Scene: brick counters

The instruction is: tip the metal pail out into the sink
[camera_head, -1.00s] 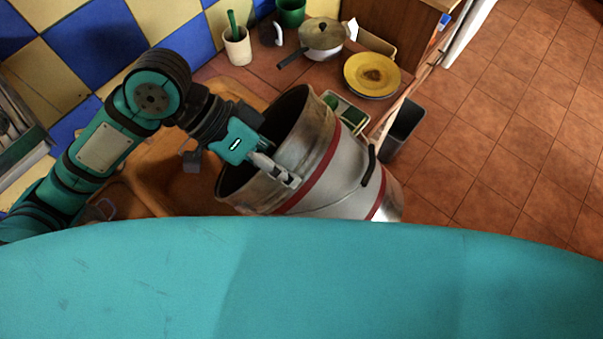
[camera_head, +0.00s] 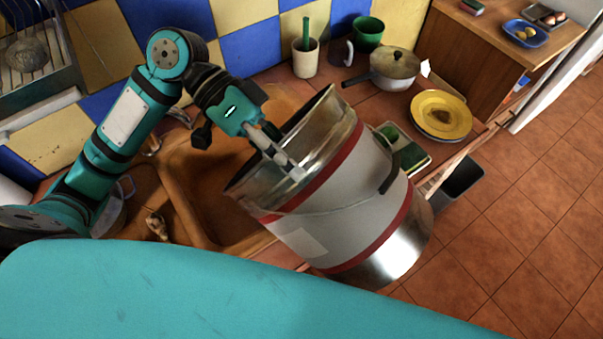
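The metal pail (camera_head: 345,205) is a large silver can with red bands and a dark side handle. It is tilted on its side, its open mouth facing up and left over the edge of the brown sink (camera_head: 205,185). My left gripper (camera_head: 290,168) is at the pail's rim, its fingers closed on the upper wall near the mouth. The inside of the pail is only partly visible, and I cannot see its contents. My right gripper is not in view.
A yellow plate (camera_head: 441,113), a lidded pan (camera_head: 392,68), a white cup (camera_head: 305,58) and a green pot (camera_head: 368,33) stand on the counter behind. A green sponge box (camera_head: 408,155) is close behind the pail. A dark bin (camera_head: 462,180) stands on the tiled floor.

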